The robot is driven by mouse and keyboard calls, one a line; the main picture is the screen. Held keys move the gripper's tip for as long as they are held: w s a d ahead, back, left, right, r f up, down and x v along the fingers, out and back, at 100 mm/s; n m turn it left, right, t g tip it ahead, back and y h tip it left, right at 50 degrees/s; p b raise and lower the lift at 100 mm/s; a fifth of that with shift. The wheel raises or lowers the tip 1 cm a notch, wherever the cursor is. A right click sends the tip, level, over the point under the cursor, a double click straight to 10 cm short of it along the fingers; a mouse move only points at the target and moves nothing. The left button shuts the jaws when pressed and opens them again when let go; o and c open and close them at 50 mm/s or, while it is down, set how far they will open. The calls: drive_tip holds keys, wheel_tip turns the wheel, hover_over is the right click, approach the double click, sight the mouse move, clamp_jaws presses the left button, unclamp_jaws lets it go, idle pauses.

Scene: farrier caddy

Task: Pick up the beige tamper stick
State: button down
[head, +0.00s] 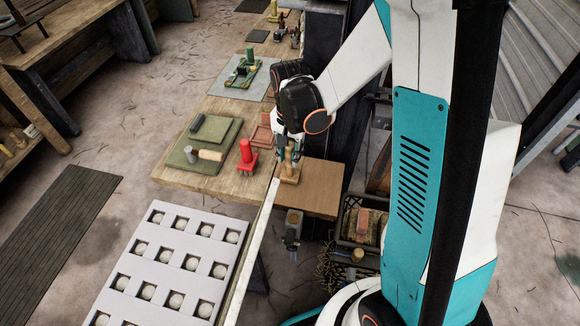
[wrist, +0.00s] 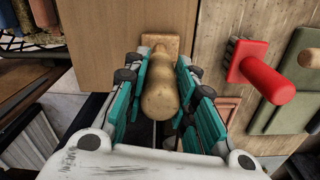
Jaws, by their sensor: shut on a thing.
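The beige tamper stick (wrist: 160,95) has a rounded wooden handle and a square wooden foot. It stands between the two teal-padded fingers of my gripper (wrist: 165,72), which is shut on its handle. In the head view the stick's foot (head: 290,176) shows below my gripper (head: 287,152), over the light brown board at the bench's right end. My fingers hide part of the handle in the head view. I cannot tell whether the foot touches the board.
A red-handled brush (head: 246,158) stands just left of the stick, and is also in the wrist view (wrist: 262,78). A green mat (head: 205,172) holds a wooden-handled tool. A pale tray (head: 150,262) with several round things lies in front. A dark crate (head: 345,225) is below right.

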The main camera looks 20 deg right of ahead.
drive_tip(key=shift+r, duration=0.1)
wheel_tip(320, 180, up, 20)
drive_tip(key=p, duration=0.5)
drive_tip(key=c, duration=1.9)
unclamp_jaws()
clamp_jaws()
